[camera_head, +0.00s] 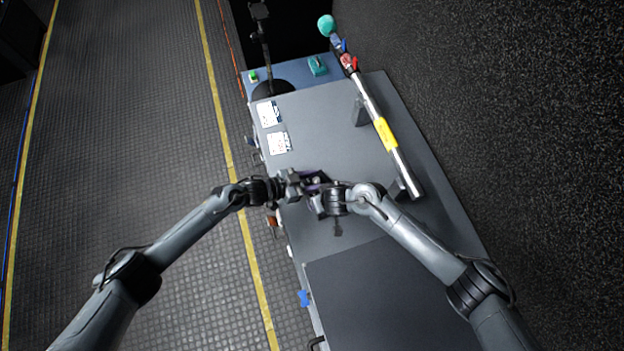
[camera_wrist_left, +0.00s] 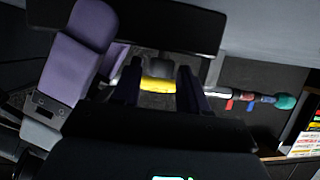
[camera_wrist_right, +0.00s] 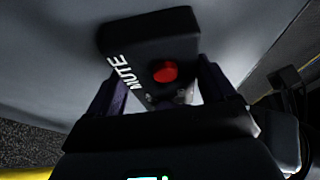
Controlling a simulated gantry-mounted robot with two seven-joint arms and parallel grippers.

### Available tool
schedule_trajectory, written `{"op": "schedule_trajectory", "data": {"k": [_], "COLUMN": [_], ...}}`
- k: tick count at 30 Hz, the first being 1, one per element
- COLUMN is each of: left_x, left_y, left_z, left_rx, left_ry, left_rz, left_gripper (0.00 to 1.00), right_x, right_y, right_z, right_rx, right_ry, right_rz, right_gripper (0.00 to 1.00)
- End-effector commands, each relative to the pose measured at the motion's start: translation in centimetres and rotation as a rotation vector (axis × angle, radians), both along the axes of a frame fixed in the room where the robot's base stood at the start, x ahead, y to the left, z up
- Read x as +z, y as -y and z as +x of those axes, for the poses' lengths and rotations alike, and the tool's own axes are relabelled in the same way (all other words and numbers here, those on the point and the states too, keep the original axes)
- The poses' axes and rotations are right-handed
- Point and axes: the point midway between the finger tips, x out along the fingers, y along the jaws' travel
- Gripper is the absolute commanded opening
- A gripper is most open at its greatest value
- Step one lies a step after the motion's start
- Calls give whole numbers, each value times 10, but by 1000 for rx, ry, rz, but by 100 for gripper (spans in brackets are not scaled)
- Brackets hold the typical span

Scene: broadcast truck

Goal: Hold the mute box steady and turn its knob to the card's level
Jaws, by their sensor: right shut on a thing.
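The mute box (camera_wrist_right: 150,38) is a black block with white MUTE lettering and a red round part (camera_wrist_right: 165,72) on its face. My right gripper (camera_head: 316,194) is shut on it, with a finger on either side in the right wrist view. A dark block, seemingly the box (camera_wrist_left: 140,22), is ahead of my left gripper (camera_wrist_left: 160,82), whose fingers stand apart with a clear gap between them. In the head view my left gripper (camera_head: 292,185) is close to the right one, and the arms mostly hide the box. I cannot make out the knob's setting. Two printed cards (camera_head: 268,113) (camera_head: 279,142) lie on the desk.
A silver boom pole (camera_head: 405,171) with a yellow band rests on dark supports along the desk's right side. A teal ball (camera_head: 326,25) is near its far end. A dark stand (camera_head: 266,50) is at the back. The desk middle (camera_head: 330,125) is clear.

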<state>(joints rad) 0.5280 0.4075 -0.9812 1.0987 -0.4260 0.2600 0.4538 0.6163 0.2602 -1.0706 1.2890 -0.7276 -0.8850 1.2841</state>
Motion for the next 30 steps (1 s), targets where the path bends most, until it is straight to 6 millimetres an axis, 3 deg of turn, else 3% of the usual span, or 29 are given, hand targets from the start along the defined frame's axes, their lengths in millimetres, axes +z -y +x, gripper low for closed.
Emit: {"op": "schedule_trajectory", "data": {"k": [14, 30], "left_x": [2, 35], "left_y": [-6, -77], "left_z": [-2, -39], "left_rx": [1, -1], "left_ry": [0, 1], "left_rz": [0, 2], "left_gripper": [53, 53], "right_x": [0, 0], "right_y": [0, 0], "right_z": [0, 0], "right_rx": [-1, 0], "right_ry": [0, 0], "right_rz": [0, 0], "right_gripper": [43, 43]}}
